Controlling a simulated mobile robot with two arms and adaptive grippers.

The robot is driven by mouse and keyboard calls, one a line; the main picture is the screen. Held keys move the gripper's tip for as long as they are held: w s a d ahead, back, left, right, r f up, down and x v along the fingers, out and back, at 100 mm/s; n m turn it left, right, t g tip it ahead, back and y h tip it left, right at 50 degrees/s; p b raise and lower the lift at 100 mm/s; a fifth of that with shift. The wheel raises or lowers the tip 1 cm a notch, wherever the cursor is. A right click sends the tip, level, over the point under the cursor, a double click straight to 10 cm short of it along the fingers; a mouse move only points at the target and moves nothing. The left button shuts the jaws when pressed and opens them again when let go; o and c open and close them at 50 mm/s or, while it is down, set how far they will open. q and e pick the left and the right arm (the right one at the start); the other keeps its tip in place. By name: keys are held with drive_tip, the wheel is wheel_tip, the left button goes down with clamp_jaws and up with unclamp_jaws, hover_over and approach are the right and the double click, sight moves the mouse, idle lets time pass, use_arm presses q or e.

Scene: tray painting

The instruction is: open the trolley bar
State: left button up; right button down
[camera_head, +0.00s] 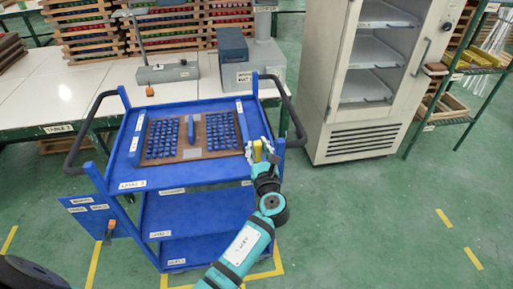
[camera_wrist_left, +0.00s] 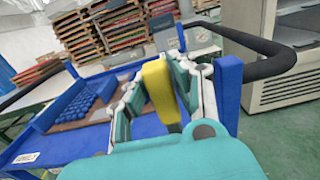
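The blue trolley (camera_head: 205,202) stands in front of the white tables. It has black curved handles at its left and right sides. A yellow bar piece (camera_head: 257,151) is at its front right corner, and it also shows in the left wrist view (camera_wrist_left: 160,88). My left gripper (camera_head: 259,147) reaches it from the front, with one finger on each side of the yellow piece. In the left wrist view the fingers (camera_wrist_left: 158,72) are close to it; whether they press on it is unclear. My right gripper is not in view.
A brown board with several blue pieces (camera_head: 190,136) lies on the trolley's top. A white cabinet with shelves (camera_head: 362,142) stands to the right. White tables (camera_head: 38,97) with stacked crates (camera_head: 85,30) are behind. Green floor (camera_head: 400,220) is free at the front right.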

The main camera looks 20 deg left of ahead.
use_arm(q)
drive_tip(key=o, duration=0.4)
drive_tip(key=v, duration=1.2)
